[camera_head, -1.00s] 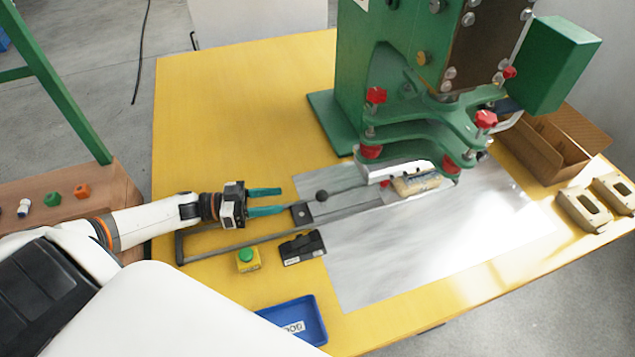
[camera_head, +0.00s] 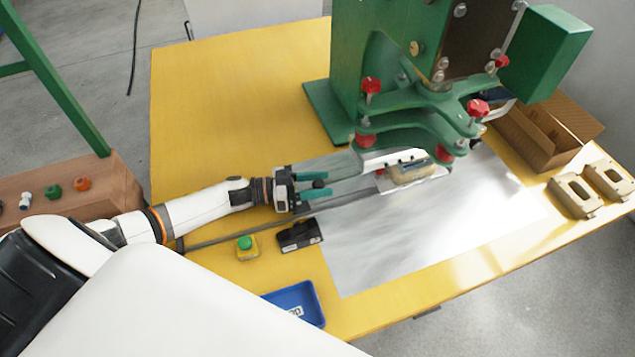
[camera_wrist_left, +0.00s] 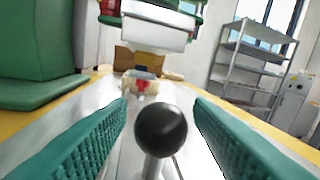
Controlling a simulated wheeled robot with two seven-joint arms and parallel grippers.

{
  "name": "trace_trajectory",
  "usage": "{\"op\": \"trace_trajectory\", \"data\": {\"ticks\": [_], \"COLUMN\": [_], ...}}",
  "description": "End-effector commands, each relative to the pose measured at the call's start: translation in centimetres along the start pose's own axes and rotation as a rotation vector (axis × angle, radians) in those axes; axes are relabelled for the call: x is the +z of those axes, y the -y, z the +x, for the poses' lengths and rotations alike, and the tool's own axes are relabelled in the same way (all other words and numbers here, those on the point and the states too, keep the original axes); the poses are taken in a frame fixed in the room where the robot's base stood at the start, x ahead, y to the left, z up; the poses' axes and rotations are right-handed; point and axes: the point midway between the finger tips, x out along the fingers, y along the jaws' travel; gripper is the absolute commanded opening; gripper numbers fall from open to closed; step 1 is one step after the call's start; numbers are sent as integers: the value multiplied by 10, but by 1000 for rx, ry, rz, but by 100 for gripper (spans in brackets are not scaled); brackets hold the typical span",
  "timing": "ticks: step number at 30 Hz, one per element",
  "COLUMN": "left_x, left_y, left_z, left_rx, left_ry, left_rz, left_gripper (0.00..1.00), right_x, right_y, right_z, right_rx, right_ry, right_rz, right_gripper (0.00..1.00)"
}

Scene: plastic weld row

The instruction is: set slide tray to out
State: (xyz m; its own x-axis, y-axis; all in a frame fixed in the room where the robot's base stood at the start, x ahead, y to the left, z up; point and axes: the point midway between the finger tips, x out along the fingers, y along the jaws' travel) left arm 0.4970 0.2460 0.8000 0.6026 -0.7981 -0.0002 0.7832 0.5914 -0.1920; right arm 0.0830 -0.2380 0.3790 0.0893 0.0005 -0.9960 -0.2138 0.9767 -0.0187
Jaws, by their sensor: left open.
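The slide tray (camera_head: 432,176) sits under the green press head, with a tan part (camera_head: 410,171) on it. Its rail runs left from there toward my gripper. In the left wrist view, a black ball knob (camera_wrist_left: 160,130) on a metal stem stands between my two teal fingers (camera_wrist_left: 160,138), with a gap on both sides. The tan part also shows in that view (camera_wrist_left: 145,88), beyond the knob. In the head view the knob is hidden by my gripper. My right gripper is not in view.
The green press (camera_head: 350,90) stands on the yellow table (camera_head: 230,90). A green button box (camera_head: 246,247), a black device (camera_head: 299,235) and a blue tray (camera_head: 300,300) lie near the front. A cardboard box (camera_head: 545,130) and tan parts (camera_head: 574,197) are at right.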

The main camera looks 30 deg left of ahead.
Motion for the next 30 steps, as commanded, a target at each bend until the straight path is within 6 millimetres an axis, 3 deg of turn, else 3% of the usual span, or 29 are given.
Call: {"op": "trace_trajectory", "data": {"ticks": [4,13,23,30], "left_x": [0,0,-1,-2], "left_y": [0,0,3,11], "left_z": [0,0,-12,-54], "left_rx": [0,0,0,1], "left_ry": [0,0,-3,-7], "left_rz": [0,0,-1,-2], "left_gripper": [47,0,0,0], "right_x": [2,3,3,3], "right_y": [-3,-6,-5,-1], "right_z": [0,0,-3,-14], "right_rx": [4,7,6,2], "right_ry": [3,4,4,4], "right_rz": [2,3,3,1], "right_gripper": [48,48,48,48]}}
